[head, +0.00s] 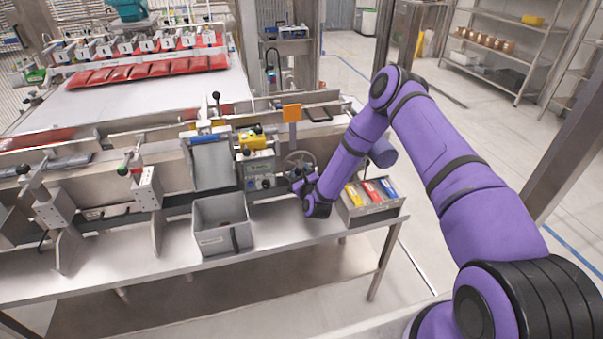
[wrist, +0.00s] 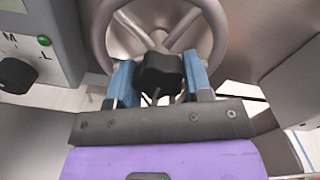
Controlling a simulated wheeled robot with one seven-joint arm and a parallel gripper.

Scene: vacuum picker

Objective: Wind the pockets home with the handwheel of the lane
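The grey metal handwheel (wrist: 160,20) fills the top of the wrist view, with its rim and spokes showing. In the head view the handwheel (head: 299,158) sits on the lane's front, right of a control box, partly hidden by my wrist. My gripper (wrist: 160,75) has its blue fingers on both sides of a black lobed knob (wrist: 159,74) in front of the wheel. The fingers appear to touch the knob on both sides. In the head view my gripper (head: 302,178) is small and dark, its fingers hard to make out.
The control box (head: 260,171) with a dial stands close to the left of the wheel. A grey bin (head: 220,240) and a tray of coloured items (head: 372,207) stand on the bench on either side. Red pouches (head: 150,70) lie on the machine behind.

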